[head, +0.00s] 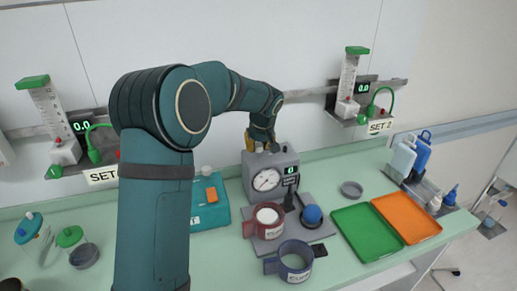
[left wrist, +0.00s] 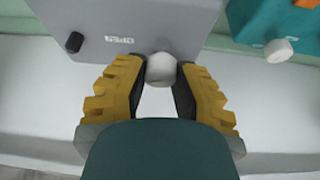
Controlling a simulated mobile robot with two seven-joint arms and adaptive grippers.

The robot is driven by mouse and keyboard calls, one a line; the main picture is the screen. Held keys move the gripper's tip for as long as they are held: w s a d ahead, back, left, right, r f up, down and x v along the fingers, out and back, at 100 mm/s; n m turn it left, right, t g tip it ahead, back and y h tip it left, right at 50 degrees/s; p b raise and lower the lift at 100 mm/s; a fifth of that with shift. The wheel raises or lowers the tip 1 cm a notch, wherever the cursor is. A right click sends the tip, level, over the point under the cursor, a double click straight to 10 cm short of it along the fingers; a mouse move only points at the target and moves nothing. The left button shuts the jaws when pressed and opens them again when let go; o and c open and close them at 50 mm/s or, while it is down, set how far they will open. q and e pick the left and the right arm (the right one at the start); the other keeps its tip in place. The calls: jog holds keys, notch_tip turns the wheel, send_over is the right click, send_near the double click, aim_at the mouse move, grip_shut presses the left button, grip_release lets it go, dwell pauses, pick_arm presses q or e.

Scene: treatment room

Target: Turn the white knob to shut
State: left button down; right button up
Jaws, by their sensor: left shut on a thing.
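The white knob (left wrist: 160,70) sits at the edge of the grey gauge box (left wrist: 150,20), beside an "OPEN" label (left wrist: 120,40), in the left wrist view. The yellow fingers of my left gripper (left wrist: 160,82) are shut on the knob, one on each side. In the head view my left gripper (head: 260,143) reaches down at the back top of the grey gauge box (head: 285,160), which has a round dial and a green "0" display. The knob is hidden there by the gripper and box. My right gripper is not in view.
A teal box (head: 212,215) with its own white knob (left wrist: 278,50) stands left of the gauge box. Red (head: 267,222) and blue (head: 294,262) mugs are in front; green (head: 366,233) and orange (head: 406,219) trays lie right. Flowmeters hang on the wall rail.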

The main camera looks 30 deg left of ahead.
pick_arm(q)
jog(key=n+g, duration=0.1)
jog(key=n, duration=0.1)
jog(key=shift+n+y, duration=0.3)
jog(key=shift+n, duration=0.1)
jog(key=shift+n+g, duration=0.3)
jog(key=shift+n, duration=0.6)
jog(key=shift+f+n+g+y+p, duration=0.15)
jog(key=shift+n+g+p, duration=0.4)
jog(key=shift+n, duration=0.7)
jog(key=shift+r+n+g+y+p, duration=0.15)
jog(key=shift+n+g+p, duration=0.4)
jog(key=shift+n, duration=0.7)
jog(key=shift+f, duration=0.1)
jog(key=c, duration=0.7)
grip_release()
jog(key=shift+a, duration=0.1)
